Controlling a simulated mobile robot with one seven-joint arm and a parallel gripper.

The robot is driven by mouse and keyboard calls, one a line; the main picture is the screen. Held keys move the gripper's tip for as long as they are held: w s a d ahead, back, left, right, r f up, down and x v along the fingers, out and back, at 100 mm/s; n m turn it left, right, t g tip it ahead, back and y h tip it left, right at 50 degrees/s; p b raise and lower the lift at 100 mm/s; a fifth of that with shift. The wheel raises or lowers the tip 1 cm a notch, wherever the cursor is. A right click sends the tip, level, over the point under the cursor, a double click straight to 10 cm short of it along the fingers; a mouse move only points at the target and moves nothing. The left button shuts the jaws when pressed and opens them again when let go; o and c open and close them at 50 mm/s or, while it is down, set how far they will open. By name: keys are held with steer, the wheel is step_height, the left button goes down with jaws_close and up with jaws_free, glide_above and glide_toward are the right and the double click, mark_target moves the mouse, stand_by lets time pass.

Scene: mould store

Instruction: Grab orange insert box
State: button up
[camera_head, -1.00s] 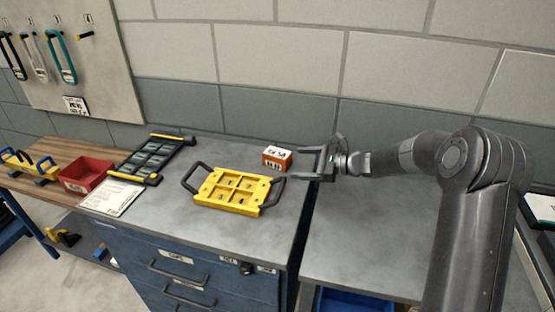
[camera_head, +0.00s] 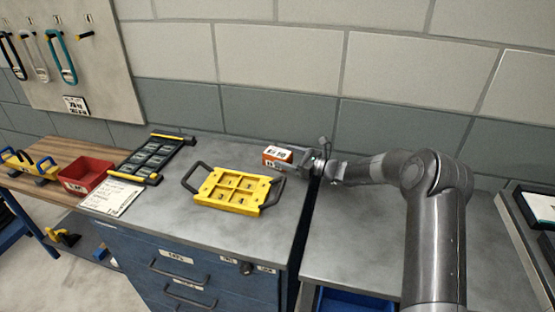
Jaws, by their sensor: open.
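The orange insert box (camera_head: 273,157) has a white labelled top and stands on the grey worktop, near the wall and behind the right end of the yellow tray. My gripper (camera_head: 287,160) comes from the right at the height of the box, with its fingers at the box's right part. The near finger runs along the front side of the box and covers part of it. The far finger is mostly hidden behind the box. The jaws are open, and I cannot tell whether they touch the box.
A yellow mould tray (camera_head: 221,207) with black handles lies just in front and left of the box. A dark rack with yellow ends (camera_head: 138,174), a white sheet (camera_head: 121,191) and a red bin (camera_head: 77,181) are further left.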

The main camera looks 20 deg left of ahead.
mark_target(277, 152)
steer(key=x, duration=0.4)
steer(key=shift+w+a, duration=0.2)
steer(key=shift+w, duration=0.05)
steer(key=c, duration=1.2)
steer(key=shift+r, duration=0.1)
steer(key=shift+c, duration=0.6)
